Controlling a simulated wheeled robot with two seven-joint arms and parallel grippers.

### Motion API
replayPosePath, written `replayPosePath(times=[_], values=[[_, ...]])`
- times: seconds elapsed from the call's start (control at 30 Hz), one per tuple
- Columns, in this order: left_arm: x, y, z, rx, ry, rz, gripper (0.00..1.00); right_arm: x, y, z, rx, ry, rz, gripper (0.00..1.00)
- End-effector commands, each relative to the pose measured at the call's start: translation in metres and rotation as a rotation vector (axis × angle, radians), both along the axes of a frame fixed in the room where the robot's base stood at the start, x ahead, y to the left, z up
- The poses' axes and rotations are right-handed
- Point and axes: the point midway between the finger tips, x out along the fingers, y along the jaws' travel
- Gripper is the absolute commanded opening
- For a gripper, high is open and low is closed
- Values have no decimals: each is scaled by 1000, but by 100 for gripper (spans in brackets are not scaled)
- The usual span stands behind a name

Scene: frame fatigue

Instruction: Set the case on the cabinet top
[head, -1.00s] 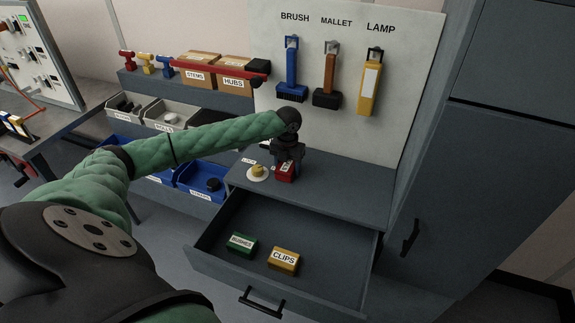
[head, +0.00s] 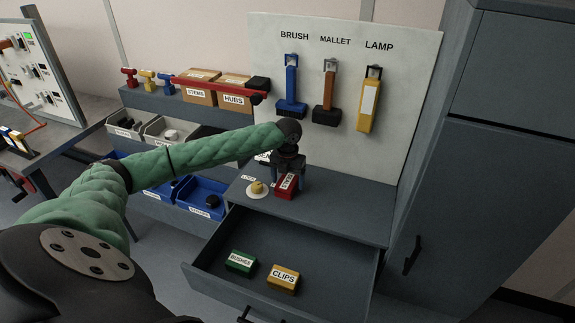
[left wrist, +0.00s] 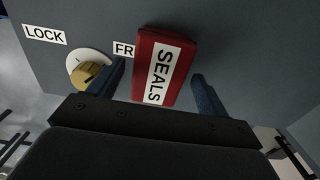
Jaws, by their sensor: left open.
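A red case labelled SEALS (left wrist: 163,68) rests on the grey cabinet top (head: 335,205); in the head view the red case (head: 286,187) sits just right of a yellow knob. My left gripper (head: 288,165) is above and behind the case, pointing down. In the left wrist view its two fingers (left wrist: 162,90) are apart, one on each side of the case, with a gap at the right finger. My right gripper is not in view.
A yellow knob (head: 257,187) on a white disc sits beside the case, near a LOCK label. Below, an open drawer (head: 320,268) holds a green case (head: 240,261) and a yellow CLIPS case (head: 284,278). A brush, mallet and lamp (head: 369,100) hang on the board behind.

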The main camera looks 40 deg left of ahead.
Motion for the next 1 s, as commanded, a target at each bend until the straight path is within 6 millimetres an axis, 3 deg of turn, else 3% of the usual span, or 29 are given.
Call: replayPosePath(times=[0.5, 0.7, 1.0], values=[[0, 1, 83, 1, -1, 1, 78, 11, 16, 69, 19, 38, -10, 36], [0, 0, 97, 1, 0, 1, 78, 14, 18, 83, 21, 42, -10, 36], [0, 0, 100, 1, 1, 1, 78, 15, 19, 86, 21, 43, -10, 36]])
